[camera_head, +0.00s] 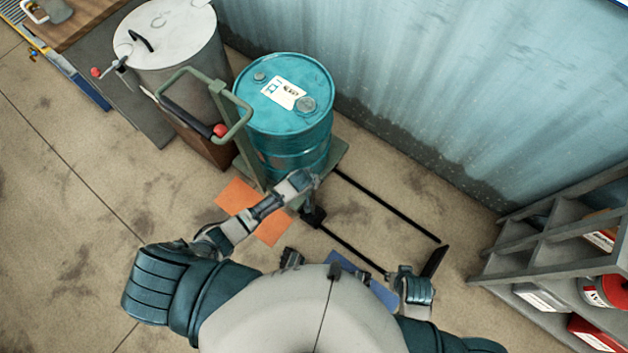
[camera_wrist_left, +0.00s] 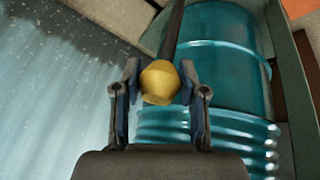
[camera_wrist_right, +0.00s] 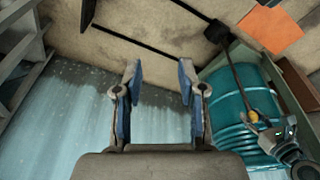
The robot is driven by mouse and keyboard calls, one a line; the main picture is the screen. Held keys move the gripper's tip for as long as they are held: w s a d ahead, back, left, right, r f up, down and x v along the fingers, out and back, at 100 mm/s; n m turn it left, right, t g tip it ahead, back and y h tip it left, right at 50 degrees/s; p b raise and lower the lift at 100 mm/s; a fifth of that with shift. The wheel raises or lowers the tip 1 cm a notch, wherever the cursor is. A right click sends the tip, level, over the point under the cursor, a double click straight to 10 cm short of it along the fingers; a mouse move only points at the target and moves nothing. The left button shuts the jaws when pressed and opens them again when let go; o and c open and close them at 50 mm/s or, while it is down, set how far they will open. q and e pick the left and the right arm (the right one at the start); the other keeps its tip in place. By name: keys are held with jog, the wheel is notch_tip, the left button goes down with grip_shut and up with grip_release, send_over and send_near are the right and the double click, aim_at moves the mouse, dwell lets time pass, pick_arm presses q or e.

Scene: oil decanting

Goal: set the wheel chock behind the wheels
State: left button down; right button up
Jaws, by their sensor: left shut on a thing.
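The wheel chock is a black block (camera_head: 313,217) on a dark rod with a yellow ball knob (camera_wrist_left: 159,82). My left gripper (camera_head: 309,182) is shut on the knob. The right wrist view shows the rod running from the knob to the block (camera_wrist_right: 217,32). The block is beside the front right corner of the green cart (camera_head: 340,158), at or just above the floor; I cannot tell whether it touches. The cart carries a teal drum (camera_head: 285,128). Its wheels are hidden. My right gripper (camera_wrist_right: 160,85) is open and empty, right of my body in the head view.
Two black strips (camera_head: 385,204) run along the floor from the cart towards a dark piece (camera_head: 435,261). A corrugated wall (camera_head: 400,80) stands behind, shelves (camera_head: 545,250) at right, a grey tank (camera_head: 170,50) at left.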

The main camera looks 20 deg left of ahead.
pick_arm(q)
jog(key=shift+a, duration=0.15)
jog(key=c, duration=0.7)
grip_release()
jog(key=shift+c, duration=0.2)
jog(key=shift+o, duration=0.5)
jog(key=shift+d+r, duration=0.1)
jog(key=shift+d, duration=0.4)
jog(key=shift+s+r, duration=0.1)
jog(key=shift+r, duration=0.05)
jog(key=p+v, duration=0.5)
jog(key=v, duration=0.7)
jog(key=s+a+f+m+g+p, duration=0.1)
jog(key=s+a+f+m, duration=0.1)
jog(key=s+f, duration=0.7)
jog(key=s+a+f+m+g, duration=0.2)
jog(key=s+a+f, duration=0.3)
jog(key=s, duration=1.1)
jog(key=shift+s+f+m+y+p, duration=0.2)
jog(key=shift+f+m+y+p, duration=0.35)
jog(key=shift+f, duration=1.3)
pick_arm(e)
jog(key=s+f, duration=0.4)
jog(key=f, duration=1.2)
jog(key=shift+d+f+g, duration=0.3)
jog(key=shift+d, duration=0.1)
